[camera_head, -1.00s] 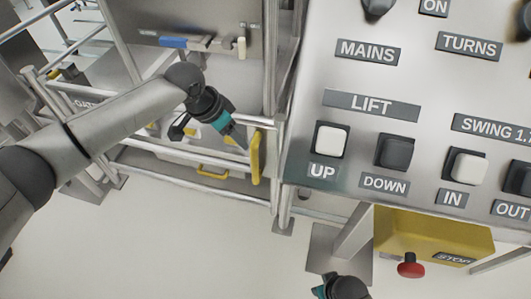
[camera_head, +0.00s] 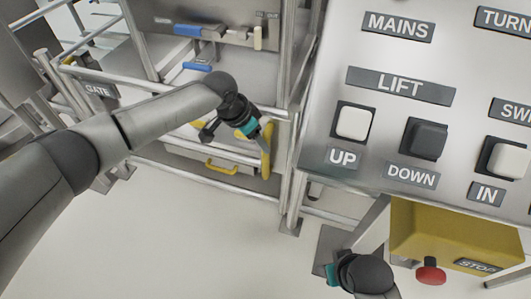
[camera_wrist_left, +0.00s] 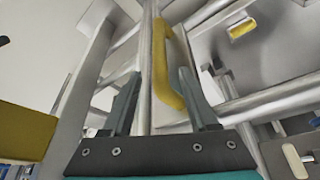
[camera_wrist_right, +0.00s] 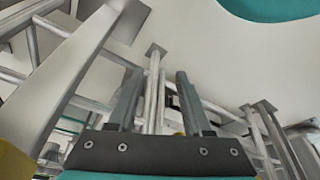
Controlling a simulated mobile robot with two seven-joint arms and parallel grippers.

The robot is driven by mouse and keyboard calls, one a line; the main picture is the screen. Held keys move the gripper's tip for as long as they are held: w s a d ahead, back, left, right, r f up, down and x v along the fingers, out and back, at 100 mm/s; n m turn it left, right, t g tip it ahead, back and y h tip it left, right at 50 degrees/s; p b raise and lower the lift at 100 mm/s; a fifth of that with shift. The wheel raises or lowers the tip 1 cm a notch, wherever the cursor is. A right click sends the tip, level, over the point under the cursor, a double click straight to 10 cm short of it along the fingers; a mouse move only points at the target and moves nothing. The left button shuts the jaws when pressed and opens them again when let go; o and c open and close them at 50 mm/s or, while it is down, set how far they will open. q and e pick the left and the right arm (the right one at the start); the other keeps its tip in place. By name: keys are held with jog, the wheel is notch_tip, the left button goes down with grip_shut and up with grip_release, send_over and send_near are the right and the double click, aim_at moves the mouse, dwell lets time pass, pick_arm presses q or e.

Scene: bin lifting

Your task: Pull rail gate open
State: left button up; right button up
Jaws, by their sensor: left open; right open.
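The rail gate (camera_head: 215,168) is a frame of metal tubes left of the control panel. Its yellow upright handle (camera_head: 266,150) is on the post at the gate's right end. My left gripper (camera_head: 259,134) is at the handle's upper part. In the left wrist view the yellow handle (camera_wrist_left: 172,68) stands between the two open fingers of my left gripper (camera_wrist_left: 158,95), with gaps beside it. My right gripper is below the panel, its fingers hidden in the head view. In the right wrist view my right gripper (camera_wrist_right: 157,100) is open and empty, with metal posts behind it.
The control panel (camera_head: 440,130) with its switches fills the right. Below it are a yellow box (camera_head: 425,225) and a red stop button (camera_head: 430,272). A second yellow handle (camera_head: 222,168) is low behind the rails. The floor (camera_head: 190,245) in front is clear.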

pick_arm(q)
jog(key=b+x, duration=0.4)
jog(key=x, duration=0.3)
pick_arm(e)
notch_tip(320, 180, up, 8)
jog(key=w+a+t, duration=0.1)
jog(key=t, duration=0.1)
jog(key=shift+w+a+f+y, duration=0.15)
jog(key=shift+w+f+y, duration=0.05)
jog(key=shift+w+y, duration=0.15)
pick_arm(q)
grip_shut()
dwell(0.8)
